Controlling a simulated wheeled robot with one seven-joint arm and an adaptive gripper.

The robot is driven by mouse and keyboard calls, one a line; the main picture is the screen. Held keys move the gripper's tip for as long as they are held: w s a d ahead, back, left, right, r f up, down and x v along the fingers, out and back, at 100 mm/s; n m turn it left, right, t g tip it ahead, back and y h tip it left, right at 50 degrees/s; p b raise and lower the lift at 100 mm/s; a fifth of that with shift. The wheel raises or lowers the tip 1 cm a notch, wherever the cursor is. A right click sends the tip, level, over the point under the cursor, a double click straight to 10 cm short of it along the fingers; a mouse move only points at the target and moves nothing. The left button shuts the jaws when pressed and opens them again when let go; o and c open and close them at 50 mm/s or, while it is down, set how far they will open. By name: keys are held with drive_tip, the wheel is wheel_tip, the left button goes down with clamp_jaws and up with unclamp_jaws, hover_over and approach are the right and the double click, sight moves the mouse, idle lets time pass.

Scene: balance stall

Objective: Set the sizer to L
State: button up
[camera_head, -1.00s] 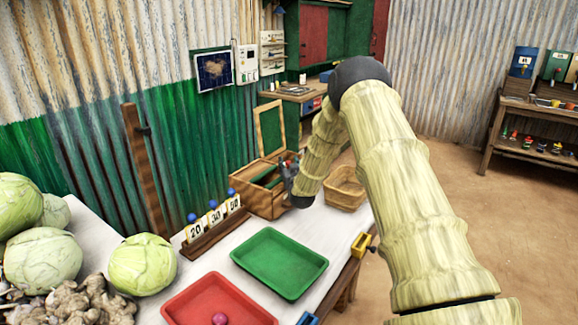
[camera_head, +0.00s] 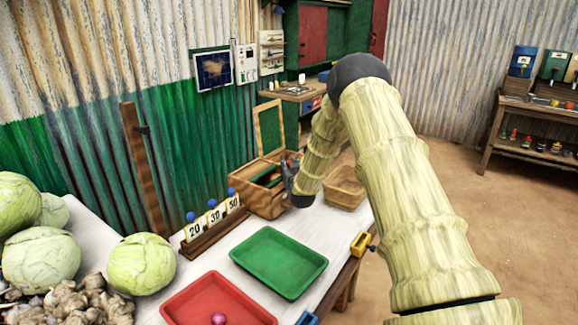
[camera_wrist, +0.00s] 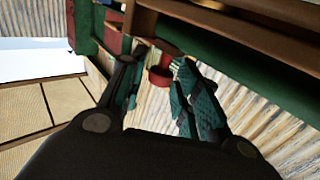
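I cannot make out a letter L or a clearly marked sizer in either view. A wooden post (camera_head: 143,170) with a small dark knob stands against the wall at the left; I cannot tell whether it is the sizer. My gripper (camera_head: 288,168) is beside the open wooden box (camera_head: 262,203) at the far end of the table, partly hidden by my arm. In the wrist view my gripper (camera_wrist: 158,82) has its two teal-padded fingers apart. A small red round thing (camera_wrist: 160,77) shows between them, seemingly beyond the fingertips; nothing appears held.
A wicker basket (camera_head: 345,187) stands right of the box. Number cards (camera_head: 213,217), a green tray (camera_head: 279,262) and a red tray (camera_head: 187,306) are nearer. A yellow block (camera_head: 361,244) is at the table's right edge. Cabbages (camera_head: 141,264) crowd the left. Floor is clear at right.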

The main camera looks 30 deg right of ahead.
idle(0.3)
drive_tip(key=v, duration=1.2)
drive_tip(key=shift+f, duration=0.1)
